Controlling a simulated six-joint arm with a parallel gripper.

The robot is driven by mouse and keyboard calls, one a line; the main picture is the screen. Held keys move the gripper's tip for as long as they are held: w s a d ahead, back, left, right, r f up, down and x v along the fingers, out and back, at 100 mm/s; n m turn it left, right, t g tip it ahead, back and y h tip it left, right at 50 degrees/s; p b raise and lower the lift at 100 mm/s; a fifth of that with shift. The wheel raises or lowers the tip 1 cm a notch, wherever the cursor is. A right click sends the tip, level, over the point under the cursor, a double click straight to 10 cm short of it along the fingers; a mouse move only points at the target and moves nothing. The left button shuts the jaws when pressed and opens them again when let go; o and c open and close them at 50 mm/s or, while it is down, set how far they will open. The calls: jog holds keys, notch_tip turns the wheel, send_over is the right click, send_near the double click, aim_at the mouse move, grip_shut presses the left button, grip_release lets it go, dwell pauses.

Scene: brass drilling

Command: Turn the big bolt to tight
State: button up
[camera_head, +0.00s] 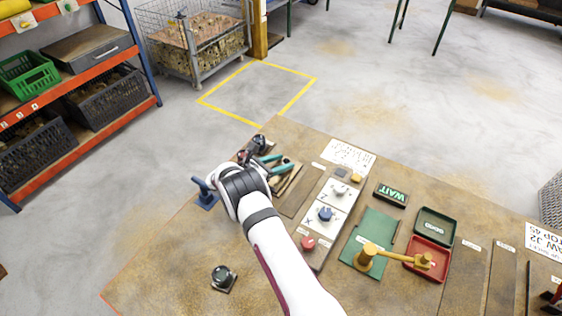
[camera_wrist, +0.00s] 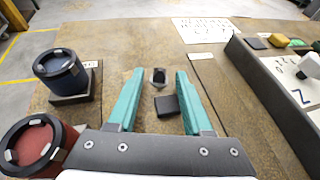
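My gripper (camera_wrist: 160,73) is open in the wrist view, its two teal fingers apart with nothing clamped. It also shows in the head view (camera_head: 277,164), low over the far left part of the brown bench. A small dark piece with a grey rim (camera_wrist: 158,77) lies between the fingertips, and a black block (camera_wrist: 167,105) sits nearer, by the right finger. Neither visibly touches a finger. I cannot tell whether either is the big bolt; no bolt is clearly recognisable in either view.
Left of the fingers stand a blue-ringed round fixture (camera_wrist: 60,70) and a red-topped one (camera_wrist: 30,145). A raised white control panel (camera_head: 325,214) is on the right.

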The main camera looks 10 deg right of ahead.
jog(key=v, duration=1.5)
jog(key=shift+s+a+r, duration=0.1)
jog(key=shift+a+r, duration=0.05)
jog(key=shift+a, duration=0.25)
jog(key=w+d+r+g+y, duration=0.2)
jog(key=d+r+y, duration=0.2)
jog(key=r, duration=0.2)
jog(key=x, duration=1.5)
jog(key=shift+d+f, duration=0.15)
jog(key=shift+f, duration=0.15)
grip_shut()
